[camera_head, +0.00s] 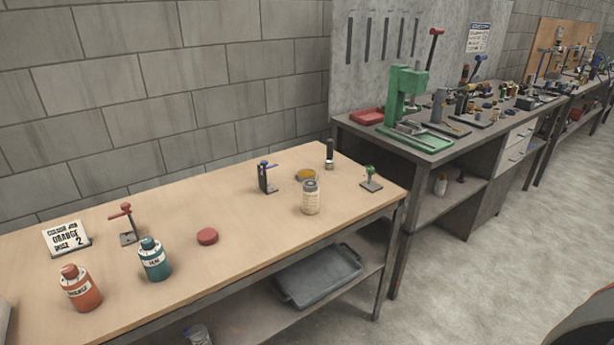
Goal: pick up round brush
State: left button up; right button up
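A small upright item with a dark handle (330,148) stands near the back right corner of the wooden table. It may be the round brush, but it is too small to tell. Neither of my grippers shows in the head view.
The wooden table (270,235) also holds an orange bottle (80,290), a teal bottle (154,260), a red disc (207,236), several small stands and a sign (67,238). A grey tray (320,276) lies on the shelf below. A green press (404,95) stands on the bench beyond.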

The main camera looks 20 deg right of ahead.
aim_at(329, 162)
jog(key=l+u, duration=0.3)
jog(key=l, duration=1)
jog(key=l+u, duration=0.35)
jog(key=l, duration=0.9)
jog(key=k, duration=0.05)
